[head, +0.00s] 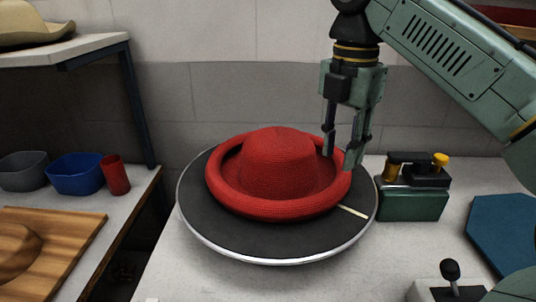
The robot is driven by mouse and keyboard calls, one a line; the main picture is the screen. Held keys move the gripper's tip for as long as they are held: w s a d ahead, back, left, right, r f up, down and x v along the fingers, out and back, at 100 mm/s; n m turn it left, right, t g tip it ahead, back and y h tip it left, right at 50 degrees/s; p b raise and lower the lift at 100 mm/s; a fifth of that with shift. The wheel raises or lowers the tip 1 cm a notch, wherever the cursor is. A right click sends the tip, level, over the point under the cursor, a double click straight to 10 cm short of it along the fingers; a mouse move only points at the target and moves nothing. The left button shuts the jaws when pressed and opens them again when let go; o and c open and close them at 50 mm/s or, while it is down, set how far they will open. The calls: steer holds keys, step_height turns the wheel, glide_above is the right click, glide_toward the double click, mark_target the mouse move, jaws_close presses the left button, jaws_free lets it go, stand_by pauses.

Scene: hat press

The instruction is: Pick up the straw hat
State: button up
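A red woven hat (275,165) with a rounded crown and a thick rolled brim lies on a round black disc (270,238) with a pale metal edge. My gripper (341,160) points down at the right side of the brim. Its two fingers are apart, one over the inner side of the brim and one near its outer edge. I cannot tell whether either finger touches the brim. A tan wide-brimmed hat (35,28) sits on the shelf at the upper left.
A green box with black and yellow fittings (412,190) stands right of the disc. A lever (450,275) and a blue hexagonal plate (505,230) are further right. Grey (23,172) and blue bins (75,174), a red cup (115,175) and a wooden board (55,250) are on the left counter.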

mark_target(335, 199)
step_height(335, 199, down, 4)
steer(key=shift+f+b, duration=0.25)
steer(key=shift+b, duration=0.1)
steer(key=shift+w+d+f, duration=0.1)
steer(key=shift+f, duration=1.45)
steer(key=shift+d+f, duration=0.1)
steer(key=shift+f, duration=1.45)
jaws_close()
